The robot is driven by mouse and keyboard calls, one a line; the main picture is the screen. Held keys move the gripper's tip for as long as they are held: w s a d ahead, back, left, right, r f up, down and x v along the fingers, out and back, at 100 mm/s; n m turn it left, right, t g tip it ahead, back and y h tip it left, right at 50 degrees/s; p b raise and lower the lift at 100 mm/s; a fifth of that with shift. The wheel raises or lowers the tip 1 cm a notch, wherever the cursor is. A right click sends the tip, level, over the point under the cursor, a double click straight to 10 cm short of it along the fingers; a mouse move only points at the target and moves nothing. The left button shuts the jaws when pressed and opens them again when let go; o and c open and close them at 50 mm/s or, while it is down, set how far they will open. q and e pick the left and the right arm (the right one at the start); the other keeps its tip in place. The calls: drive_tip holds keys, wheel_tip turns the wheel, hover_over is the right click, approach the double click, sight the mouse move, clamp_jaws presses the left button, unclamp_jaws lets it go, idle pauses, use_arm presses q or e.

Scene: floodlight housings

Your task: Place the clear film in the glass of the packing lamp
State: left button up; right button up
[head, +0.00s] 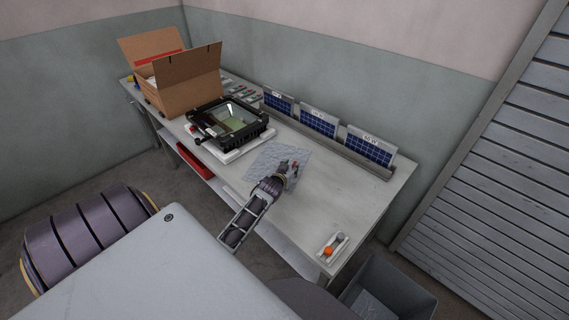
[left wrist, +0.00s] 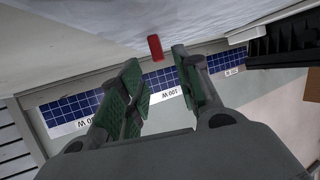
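The clear film (head: 268,157) is a wrinkled, see-through sheet lying on the table right of the lamp; its pale surface fills the top of the left wrist view (left wrist: 120,22). My left gripper (head: 291,168) is low over the film's right edge and partly hides it. In the left wrist view its green-padded fingers (left wrist: 158,60) stand apart with nothing between them. A small red piece (left wrist: 155,47) shows beyond the fingertips; I cannot tell whether it belongs to the film. The packing lamp (head: 262,128) has a black frame around pale glass (head: 236,117). My right gripper is not in view.
Open cardboard boxes (head: 190,80) stand at the table's left end. Solar panels (head: 318,122) line a rail at the back. A small tray with an orange knob (head: 328,251) lies at the front right corner. A grey bin (head: 392,290) stands below.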

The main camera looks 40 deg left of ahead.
use_arm(q)
drive_tip(key=shift+v, duration=3.7)
drive_tip(key=shift+r, duration=0.1)
